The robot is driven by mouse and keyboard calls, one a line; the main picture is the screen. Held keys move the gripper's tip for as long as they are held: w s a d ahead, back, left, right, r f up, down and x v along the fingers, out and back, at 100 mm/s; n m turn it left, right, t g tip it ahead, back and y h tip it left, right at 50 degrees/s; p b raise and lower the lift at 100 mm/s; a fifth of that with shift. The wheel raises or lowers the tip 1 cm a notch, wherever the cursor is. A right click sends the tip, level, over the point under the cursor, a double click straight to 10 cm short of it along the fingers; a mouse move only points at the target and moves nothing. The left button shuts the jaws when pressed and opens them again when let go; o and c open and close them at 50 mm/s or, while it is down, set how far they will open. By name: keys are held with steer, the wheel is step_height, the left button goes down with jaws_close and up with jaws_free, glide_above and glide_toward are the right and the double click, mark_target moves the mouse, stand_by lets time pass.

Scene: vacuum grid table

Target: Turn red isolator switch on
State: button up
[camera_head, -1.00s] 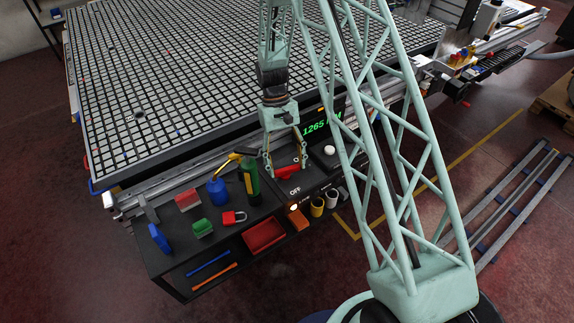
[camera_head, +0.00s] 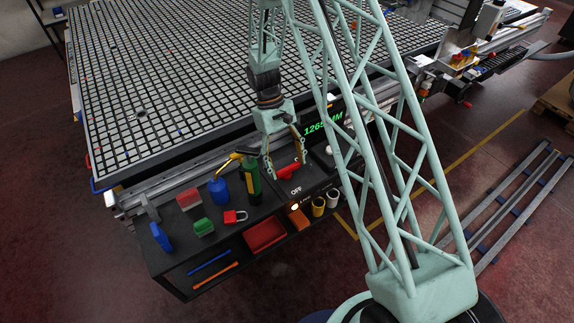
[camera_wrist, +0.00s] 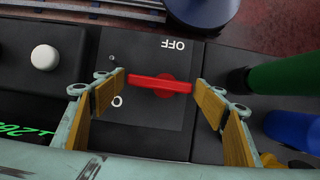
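The red isolator switch (camera_wrist: 160,84) sits on a black panel (camera_wrist: 165,140). In the wrist view its bar handle lies nearly level across the picture. The word OFF (camera_wrist: 172,44) is printed upside down above it, and a partly covered letter O (camera_wrist: 117,101) shows at its lower left. My gripper (camera_wrist: 160,80) is open, with one finger at each end of the handle. Small gaps or light contact at the ends cannot be told apart. In the head view my gripper (camera_head: 288,168) reaches down over the red switch (camera_head: 287,172).
A white knob (camera_wrist: 45,57) and a green numeric display (camera_head: 323,124) are beside the switch. A green bottle (camera_head: 251,178), a blue container (camera_head: 218,190) and a red padlock (camera_head: 235,216) stand on the bench to the left. The grid table (camera_head: 200,80) lies behind.

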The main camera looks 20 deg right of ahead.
steer(key=shift+o, duration=1)
steer(key=shift+r, duration=0.15)
steer(key=v, duration=1.1)
steer(key=shift+r, duration=0.35)
steer(key=shift+w+r, duration=0.15)
